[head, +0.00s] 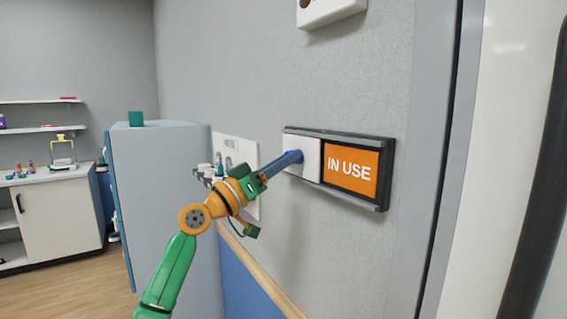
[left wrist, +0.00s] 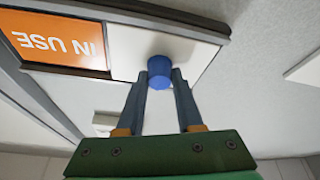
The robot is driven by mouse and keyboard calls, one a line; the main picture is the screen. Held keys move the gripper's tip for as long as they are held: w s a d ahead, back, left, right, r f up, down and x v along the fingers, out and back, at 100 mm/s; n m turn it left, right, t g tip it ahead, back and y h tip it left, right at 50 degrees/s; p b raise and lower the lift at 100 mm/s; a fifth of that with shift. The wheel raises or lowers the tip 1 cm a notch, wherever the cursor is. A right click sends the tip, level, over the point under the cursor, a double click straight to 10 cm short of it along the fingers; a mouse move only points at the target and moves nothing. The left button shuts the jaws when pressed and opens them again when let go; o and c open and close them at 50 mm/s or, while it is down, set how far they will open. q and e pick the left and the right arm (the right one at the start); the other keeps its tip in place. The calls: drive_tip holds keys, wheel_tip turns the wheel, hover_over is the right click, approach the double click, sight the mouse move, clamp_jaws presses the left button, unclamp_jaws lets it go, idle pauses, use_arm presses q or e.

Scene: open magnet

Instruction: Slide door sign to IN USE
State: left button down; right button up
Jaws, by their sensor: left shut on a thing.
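The door sign (head: 384,205) is a dark-framed panel on the grey wall. Its orange IN USE field (head: 350,170) shows on the right half. A white sliding cover (head: 309,160) sits over the left half. The cover carries a blue knob (left wrist: 160,70), seen clearly in the left wrist view. My left gripper (head: 293,157) reaches the knob from the lower left. In the left wrist view its two fingers (left wrist: 161,84) are closed on either side of the knob. In the head view the fingers hide most of the knob. My right gripper is in neither view.
A white box (head: 330,10) is mounted on the wall above the sign. A grey cabinet (head: 165,200) stands further left. A dark door frame edge (head: 455,130) lies to the right.

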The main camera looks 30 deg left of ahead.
use_arm(q)
drive_tip(key=shift+r, duration=0.1)
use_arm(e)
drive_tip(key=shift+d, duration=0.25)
use_arm(q)
drive_tip(key=c, duration=1)
unclamp_jaws()
drive_tip(key=o, duration=0.4)
drive_tip(key=shift+a, duration=0.1)
drive_tip(key=shift+o, duration=0.2)
drive_tip(key=shift+w+a, duration=0.1)
drive_tip(key=shift+a, duration=0.05)
drive_tip(key=b+v, duration=0.5)
drive_tip(key=v, duration=0.2)
drive_tip(key=shift+f+b, duration=0.2)
drive_tip(key=shift+b, duration=0.1)
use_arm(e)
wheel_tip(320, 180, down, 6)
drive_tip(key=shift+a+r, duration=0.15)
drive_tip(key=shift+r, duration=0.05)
